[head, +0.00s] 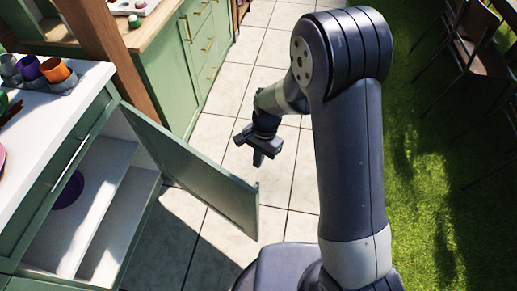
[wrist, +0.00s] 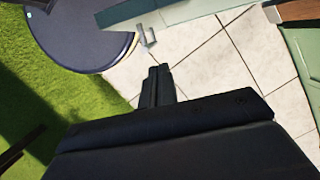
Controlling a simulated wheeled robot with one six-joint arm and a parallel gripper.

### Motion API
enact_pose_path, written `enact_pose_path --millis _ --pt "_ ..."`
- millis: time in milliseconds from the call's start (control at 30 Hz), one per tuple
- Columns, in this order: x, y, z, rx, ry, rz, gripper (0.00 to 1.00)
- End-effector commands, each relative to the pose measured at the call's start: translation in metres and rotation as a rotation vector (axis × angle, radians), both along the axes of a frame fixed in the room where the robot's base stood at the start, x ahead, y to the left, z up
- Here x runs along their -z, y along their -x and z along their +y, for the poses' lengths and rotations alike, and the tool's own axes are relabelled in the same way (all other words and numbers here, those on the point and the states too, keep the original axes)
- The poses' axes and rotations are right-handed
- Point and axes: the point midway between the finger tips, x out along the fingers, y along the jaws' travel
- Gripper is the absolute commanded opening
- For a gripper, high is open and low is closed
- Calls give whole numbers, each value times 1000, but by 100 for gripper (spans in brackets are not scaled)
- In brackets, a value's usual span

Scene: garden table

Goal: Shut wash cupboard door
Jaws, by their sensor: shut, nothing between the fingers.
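The wash cupboard (head: 55,185) stands at the left in the head view, under a white worktop. Its green door (head: 195,170) is wide open and juts out over the paved floor. The door's edge seems to show at the top of the wrist view (wrist: 165,13), with a pale metal handle (wrist: 148,37) beside it. My gripper (head: 258,158) is shut and empty, beyond the door's free end in the head view. The fingers also show in the wrist view (wrist: 157,85). A gap shows between them and the door.
A purple bowl (head: 68,190) sits inside the cupboard. Cups (head: 54,70) stand on the worktop. A wooden post (head: 115,55) and another green cabinet (head: 178,75) are behind. Paving (head: 285,130) around my gripper is clear; grass (head: 425,190) and chairs (head: 478,45) lie right.

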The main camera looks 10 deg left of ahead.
Motion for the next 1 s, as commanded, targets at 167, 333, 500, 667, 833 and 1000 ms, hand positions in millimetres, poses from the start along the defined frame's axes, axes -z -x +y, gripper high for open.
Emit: enact_pose_path --millis 167,333,500,667,833,1000 --pt "37 9 4 -1 2 3 0" --pt "33 31 17 -4 0 -1 0" --pt "34 42 22 -1 0 -1 0" --pt "34 43 23 0 0 -1 0" --pt "34 43 23 0 0 -1 0" --pt "34 47 25 8 -1 -1 0"
